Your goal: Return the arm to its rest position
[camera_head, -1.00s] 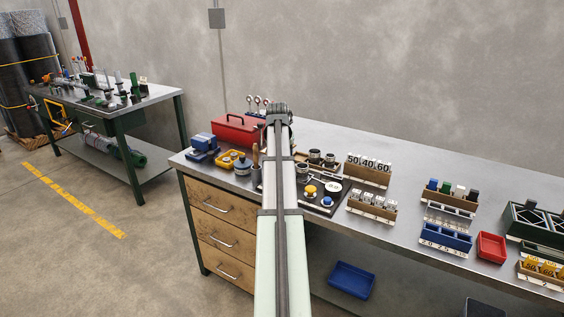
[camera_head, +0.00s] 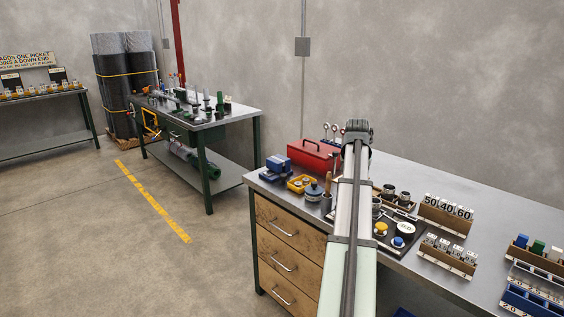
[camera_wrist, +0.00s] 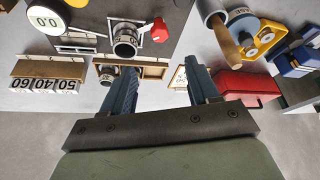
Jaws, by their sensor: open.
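My arm reaches out over the grey workbench (camera_head: 510,208) in the head view, and its own links hide my gripper there. In the wrist view my gripper (camera_wrist: 160,88) shows two dark blue fingers spread apart with nothing between them. Beyond the fingers lie a wooden tray (camera_wrist: 152,70) with metal cups and a dark mat (camera_wrist: 192,14) carrying a metal cup (camera_wrist: 125,40) with a red knob. The fingers appear apart from these things; the exact height above the bench cannot be told.
A red toolbox (camera_head: 312,156), a yellow tray (camera_head: 301,183) and a blue device (camera_head: 278,165) stand left of my arm. A number rack (camera_head: 445,216) and other racks stand right. A second bench (camera_head: 223,177) stands left across open floor (camera_head: 110,240).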

